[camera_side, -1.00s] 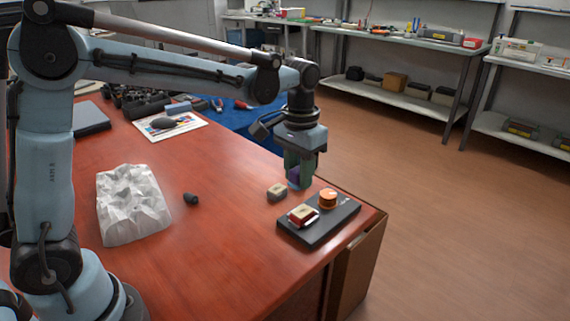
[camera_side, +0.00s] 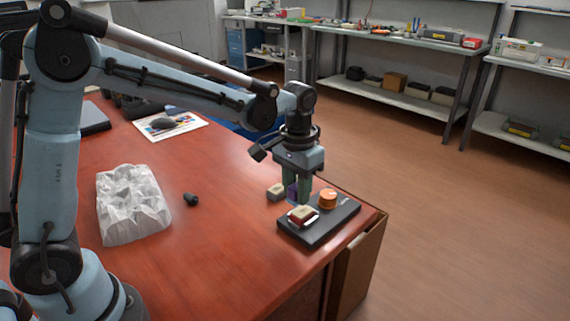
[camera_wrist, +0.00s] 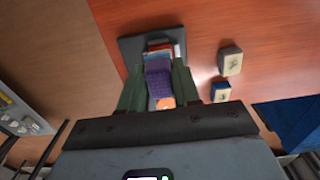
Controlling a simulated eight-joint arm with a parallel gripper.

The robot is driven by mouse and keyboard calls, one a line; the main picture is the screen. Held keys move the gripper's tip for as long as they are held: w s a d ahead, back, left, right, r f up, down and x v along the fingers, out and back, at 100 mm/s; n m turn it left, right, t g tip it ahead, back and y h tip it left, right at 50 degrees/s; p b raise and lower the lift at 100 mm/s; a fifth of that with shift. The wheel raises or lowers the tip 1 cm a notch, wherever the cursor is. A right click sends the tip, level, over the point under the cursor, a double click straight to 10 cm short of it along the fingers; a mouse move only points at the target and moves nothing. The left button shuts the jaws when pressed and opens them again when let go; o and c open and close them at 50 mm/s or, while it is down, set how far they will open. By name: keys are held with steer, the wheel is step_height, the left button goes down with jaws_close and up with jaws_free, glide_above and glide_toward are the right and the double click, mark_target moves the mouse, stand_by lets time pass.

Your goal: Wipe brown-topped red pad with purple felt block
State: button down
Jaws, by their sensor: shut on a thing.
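My gripper (camera_side: 298,199) is shut on a purple felt block (camera_wrist: 158,84), which shows between its fingers in the wrist view. In the side view the block (camera_side: 291,190) is mostly hidden by the fingers. The red pad (camera_side: 303,215) with a paler brownish top sits on the near left part of a dark base plate (camera_side: 322,226). My fingertips are just behind the pad and low over the plate's far edge. In the wrist view the block overlaps the pad (camera_wrist: 178,50); I cannot tell whether they touch.
An orange round knob (camera_side: 328,197) stands on the same plate, right of the fingers. A beige-topped block (camera_side: 276,192) lies left of the gripper. The red table between is clear.

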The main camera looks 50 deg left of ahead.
mark_target(296, 203)
steer(key=shift+f, duration=2.35)
steer(key=shift+w+r, duration=0.25)
steer(key=shift+w, duration=0.65)
steer(key=shift+w+f, duration=0.1)
steer(key=shift+w, duration=1.05)
steer(key=shift+s, duration=1.95)
steer(key=shift+s+r, duration=0.1)
steer(key=shift+r, duration=3.95)
